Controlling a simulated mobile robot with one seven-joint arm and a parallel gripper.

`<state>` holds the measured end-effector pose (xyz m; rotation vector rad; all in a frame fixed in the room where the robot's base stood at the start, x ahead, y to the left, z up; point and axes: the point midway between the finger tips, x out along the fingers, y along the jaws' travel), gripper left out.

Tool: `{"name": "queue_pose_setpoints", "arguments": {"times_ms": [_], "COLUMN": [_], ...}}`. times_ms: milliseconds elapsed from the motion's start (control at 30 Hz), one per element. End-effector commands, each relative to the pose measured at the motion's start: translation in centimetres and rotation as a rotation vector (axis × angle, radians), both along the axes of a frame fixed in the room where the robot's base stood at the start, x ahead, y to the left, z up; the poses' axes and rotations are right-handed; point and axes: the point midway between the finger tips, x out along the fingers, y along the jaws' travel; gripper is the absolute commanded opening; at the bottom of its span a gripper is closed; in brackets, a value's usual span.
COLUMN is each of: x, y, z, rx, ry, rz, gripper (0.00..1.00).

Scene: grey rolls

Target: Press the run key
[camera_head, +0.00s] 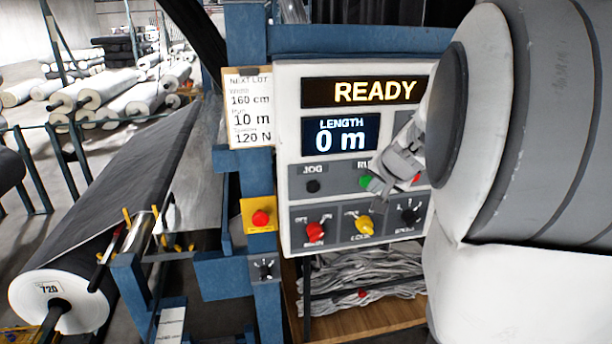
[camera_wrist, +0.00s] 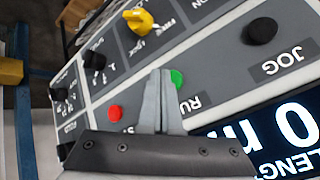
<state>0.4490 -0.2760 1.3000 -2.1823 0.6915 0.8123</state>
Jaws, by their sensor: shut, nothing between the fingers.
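The green run key (camera_head: 365,181) sits on the grey control panel (camera_head: 338,184), under a label partly hidden by my arm; only "RU" reads. It also shows in the wrist view (camera_wrist: 178,78), just right of my fingertips. My gripper (camera_head: 374,186) is shut and empty, its fingers pointing at the panel beside the green key. In the wrist view the closed fingers (camera_wrist: 160,74) cover part of the key's left side. I cannot tell whether they touch it. The upper display (camera_head: 372,92) reads READY and the length display (camera_head: 341,134) reads 0 m.
The black JOG button (camera_head: 313,186) is left of the green key; a red button (camera_wrist: 115,112) is on its other side. Red (camera_head: 315,231), yellow (camera_head: 365,222) and black (camera_head: 409,214) knobs sit below. A red emergency button (camera_head: 260,218) is on the post.

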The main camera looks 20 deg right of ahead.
Motion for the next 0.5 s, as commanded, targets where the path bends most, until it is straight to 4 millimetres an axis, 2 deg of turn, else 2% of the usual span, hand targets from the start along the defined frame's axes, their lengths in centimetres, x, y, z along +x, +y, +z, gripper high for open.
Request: {"name": "queue_pose_setpoints", "arguments": {"times_ms": [500], "x": [0.84], "y": [-0.22], "z": [0.03], "rx": [-0.001], "ry": [-0.001], "rz": [0.000], "gripper": [0.00]}}
